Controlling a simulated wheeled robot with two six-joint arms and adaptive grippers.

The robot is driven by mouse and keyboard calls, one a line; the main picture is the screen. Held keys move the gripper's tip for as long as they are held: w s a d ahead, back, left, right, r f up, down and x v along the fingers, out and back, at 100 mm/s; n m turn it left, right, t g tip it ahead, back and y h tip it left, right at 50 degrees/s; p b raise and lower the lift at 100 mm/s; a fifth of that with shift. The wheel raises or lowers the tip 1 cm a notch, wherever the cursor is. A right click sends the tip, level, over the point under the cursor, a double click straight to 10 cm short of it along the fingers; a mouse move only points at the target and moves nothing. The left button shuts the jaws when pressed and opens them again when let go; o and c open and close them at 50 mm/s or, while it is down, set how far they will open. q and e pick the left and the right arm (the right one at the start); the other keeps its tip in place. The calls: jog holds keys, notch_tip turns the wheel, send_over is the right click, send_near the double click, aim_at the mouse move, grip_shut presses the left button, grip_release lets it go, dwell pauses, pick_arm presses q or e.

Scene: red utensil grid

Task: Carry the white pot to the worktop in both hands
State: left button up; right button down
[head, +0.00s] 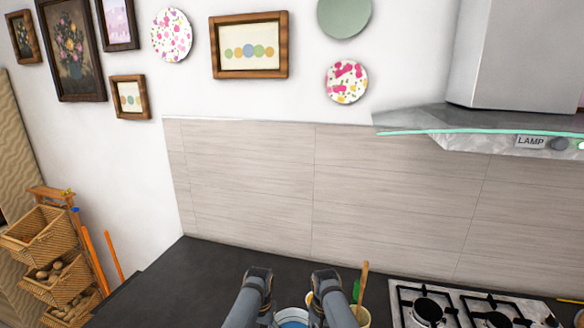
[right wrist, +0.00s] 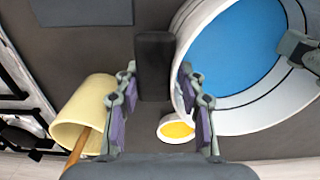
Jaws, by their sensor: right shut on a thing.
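The white pot (head: 292,323), with a blue inside, shows at the bottom edge of the head view between my two arms, mostly cut off. In the right wrist view the pot (right wrist: 235,60) fills the upper right. Its black handle (right wrist: 155,65) lies between the fingers of my right gripper (right wrist: 158,90), which is shut on it. My left gripper (right wrist: 301,50) shows only in part at the right edge of that view, by the pot's far side; its grip is hidden. I cannot tell whether the pot touches the surface below.
A cream cup (right wrist: 83,112) with a wooden spoon stands beside my right gripper. A small cup with a yellow inside (right wrist: 178,127) is close to the pot. A gas hob (head: 460,305) lies to the right. The dark worktop (head: 190,280) is clear on the left.

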pick_arm(q)
jog(key=shift+d, duration=0.15)
pick_arm(e)
jog(key=c, duration=0.7)
grip_release()
jog(key=shift+f, duration=0.1)
jog(key=shift+a, duration=0.1)
pick_arm(q)
jog(key=shift+w+r, duration=0.1)
jog(key=shift+r, duration=4.45)
pick_arm(e)
jog(key=shift+r, duration=4.55)
